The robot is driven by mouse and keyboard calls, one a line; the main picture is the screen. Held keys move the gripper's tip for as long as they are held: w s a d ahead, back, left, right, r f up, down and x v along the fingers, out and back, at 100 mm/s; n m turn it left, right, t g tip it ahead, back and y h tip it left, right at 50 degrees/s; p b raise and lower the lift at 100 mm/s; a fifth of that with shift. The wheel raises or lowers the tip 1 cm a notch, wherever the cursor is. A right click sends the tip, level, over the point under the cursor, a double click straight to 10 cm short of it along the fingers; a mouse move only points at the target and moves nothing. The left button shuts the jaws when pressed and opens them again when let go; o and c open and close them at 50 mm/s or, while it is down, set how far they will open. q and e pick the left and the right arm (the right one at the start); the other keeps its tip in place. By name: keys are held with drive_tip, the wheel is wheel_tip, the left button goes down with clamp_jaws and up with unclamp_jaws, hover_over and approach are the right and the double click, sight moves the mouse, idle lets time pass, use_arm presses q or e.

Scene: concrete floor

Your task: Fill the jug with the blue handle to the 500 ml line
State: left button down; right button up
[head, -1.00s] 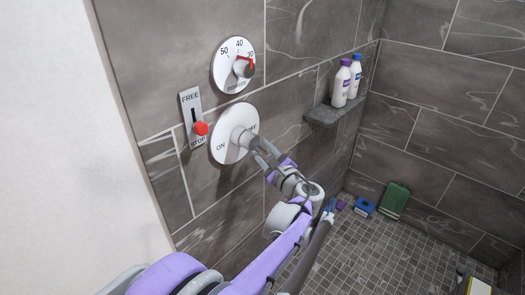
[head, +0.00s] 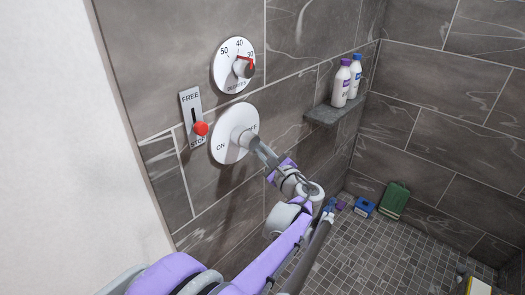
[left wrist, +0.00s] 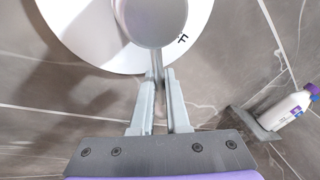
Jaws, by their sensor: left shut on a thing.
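The round white ON/OFF plate (head: 222,150) is on the tiled wall, with a grey knob (head: 240,136) at its centre. My left gripper (head: 254,143) is at this knob. In the left wrist view the knob (left wrist: 152,18) is just above my left fingertips (left wrist: 157,72), which are shut on the thin lever below it. Above is the temperature dial (head: 228,72), its red pointer near 30. The FREE/STOP slider (head: 200,128) has its red knob low, near STOP. I cannot make out a jug with a blue handle. My right gripper is not in view.
A corner shelf (head: 325,117) holds two white bottles, one purple-capped (head: 341,85), one blue-capped (head: 355,75). A blue box (head: 363,208) and a green container (head: 394,201) stand on the tiled floor by the back wall. The mid-floor is clear.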

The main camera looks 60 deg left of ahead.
use_arm(q)
drive_tip(key=shift+s+f, duration=0.1)
idle(0.8)
drive_tip(key=shift+s+d+f+m+g+h+p, duration=0.15)
drive_tip(key=shift+s+d+f+m+h+p, duration=0.15)
drive_tip(key=shift+s+m, duration=0.5)
drive_tip(key=shift+s+d+f+m+g+h+p, duration=0.15)
drive_tip(key=shift+s+m+h, duration=0.25)
drive_tip(key=shift+m, duration=0.65)
drive_tip(key=shift+s+d+f+m+g+h+p, duration=0.15)
drive_tip(key=shift+s+f+m+h, duration=0.3)
drive_tip(key=shift+m, duration=0.5)
drive_tip(key=shift+s+r, duration=0.1)
drive_tip(key=shift+r, duration=0.05)
drive_tip(key=c, duration=0.9)
unclamp_jaws()
drive_tip(key=v, duration=1.1)
